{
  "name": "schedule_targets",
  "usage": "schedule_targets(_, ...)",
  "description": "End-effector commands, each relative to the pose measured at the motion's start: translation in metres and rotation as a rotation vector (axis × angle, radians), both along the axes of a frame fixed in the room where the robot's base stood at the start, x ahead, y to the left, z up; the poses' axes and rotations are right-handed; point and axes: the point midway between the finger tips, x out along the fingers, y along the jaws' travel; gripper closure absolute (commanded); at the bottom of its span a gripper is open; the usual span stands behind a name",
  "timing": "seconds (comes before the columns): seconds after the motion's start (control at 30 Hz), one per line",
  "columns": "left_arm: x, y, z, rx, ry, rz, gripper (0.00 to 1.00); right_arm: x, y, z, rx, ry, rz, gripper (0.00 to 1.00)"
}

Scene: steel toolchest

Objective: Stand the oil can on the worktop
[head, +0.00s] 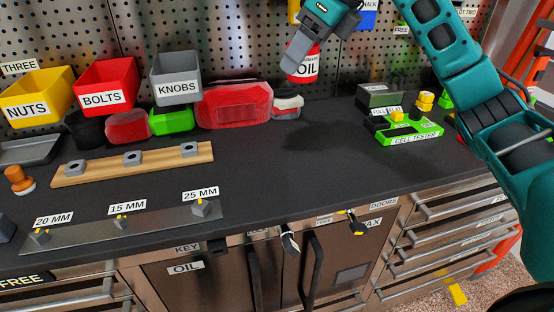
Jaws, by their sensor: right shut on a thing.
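The oil can (304,72) is red with a white OIL label. It hangs in the air above the back of the dark worktop (300,175), in front of the pegboard. My right gripper (303,48) is shut on it from above and hides its upper part. The can looks roughly upright. A dark shadow lies on the worktop below it. My left gripper is not in view.
A red case (235,105) and a grey-and-red item (287,106) stand at the back, left of the shadow. The green cell tester (412,134) is to the right. A wooden rail (80,171) and metal strip (75,234) lie left. The worktop's middle is clear.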

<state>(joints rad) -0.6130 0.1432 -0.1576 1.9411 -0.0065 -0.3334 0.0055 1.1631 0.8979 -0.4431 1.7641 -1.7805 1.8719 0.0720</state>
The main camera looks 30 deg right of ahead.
Motion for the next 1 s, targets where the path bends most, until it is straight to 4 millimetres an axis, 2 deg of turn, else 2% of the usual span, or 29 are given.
schedule_targets(0.07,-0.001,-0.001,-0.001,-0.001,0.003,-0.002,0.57,0.0,0.0,-0.002,-0.001,0.0,-0.003,0.74)
schedule_targets(0.17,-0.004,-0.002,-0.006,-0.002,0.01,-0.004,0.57,0.0,-0.001,-0.015,-0.001,0.003,-0.003,0.74)
schedule_targets(0.5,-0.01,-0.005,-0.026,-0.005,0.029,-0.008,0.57,-0.001,0.0,-0.103,0.0,0.007,-0.002,0.74)
schedule_targets(0.7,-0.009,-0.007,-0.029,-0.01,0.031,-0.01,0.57,-0.001,0.0,-0.147,0.0,0.004,-0.002,0.74)
schedule_targets(1.0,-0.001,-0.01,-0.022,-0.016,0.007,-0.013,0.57,-0.001,0.0,-0.178,0.001,0.003,-0.001,0.74)
